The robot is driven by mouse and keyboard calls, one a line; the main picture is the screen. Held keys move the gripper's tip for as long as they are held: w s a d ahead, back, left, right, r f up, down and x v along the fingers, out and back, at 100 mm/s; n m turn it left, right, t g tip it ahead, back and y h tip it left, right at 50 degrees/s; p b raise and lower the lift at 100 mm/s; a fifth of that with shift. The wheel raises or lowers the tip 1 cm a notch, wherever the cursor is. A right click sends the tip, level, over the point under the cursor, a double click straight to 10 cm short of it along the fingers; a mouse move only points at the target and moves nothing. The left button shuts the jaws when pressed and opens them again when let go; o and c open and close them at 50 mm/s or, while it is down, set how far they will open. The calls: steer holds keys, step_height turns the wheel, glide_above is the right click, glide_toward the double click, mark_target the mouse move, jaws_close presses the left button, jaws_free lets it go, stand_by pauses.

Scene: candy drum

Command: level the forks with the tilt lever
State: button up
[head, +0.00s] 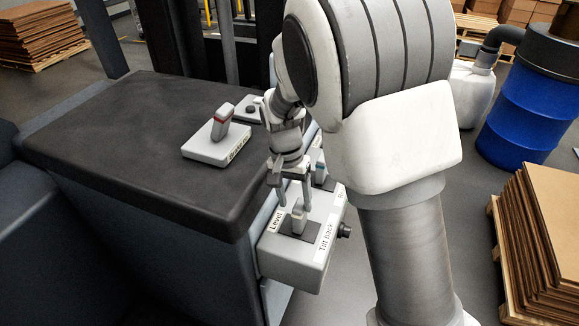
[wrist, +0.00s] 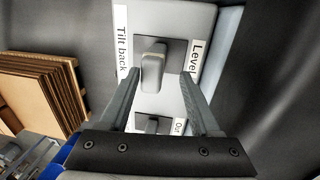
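The tilt lever (head: 299,219) is a short grey handle on a light grey control box (head: 290,262) at the side of the dark console. The label "Level" is on the left of it and "Tilt back" on the right in the head view; these sides swap in the wrist view. My gripper (head: 292,196) points down over the lever, fingers apart. In the wrist view the lever (wrist: 153,66) shows near the gap between the open fingertips (wrist: 158,73), closer to the left finger. I cannot tell whether it touches. The forks are not identifiable.
A second lever (wrist: 152,124), with a partly hidden label, sits beside the tilt lever. A grey block with a red-banded handle (head: 221,122) stands on the dark console top (head: 105,130). A blue drum (head: 528,100) and stacked cardboard (head: 548,235) stand at the right.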

step_height(320, 180, up, 12)
steer(key=a, duration=0.1)
steer(key=shift+w+a+b, duration=0.25)
steer(key=shift+b, duration=0.05)
steer(key=shift+r, duration=0.1)
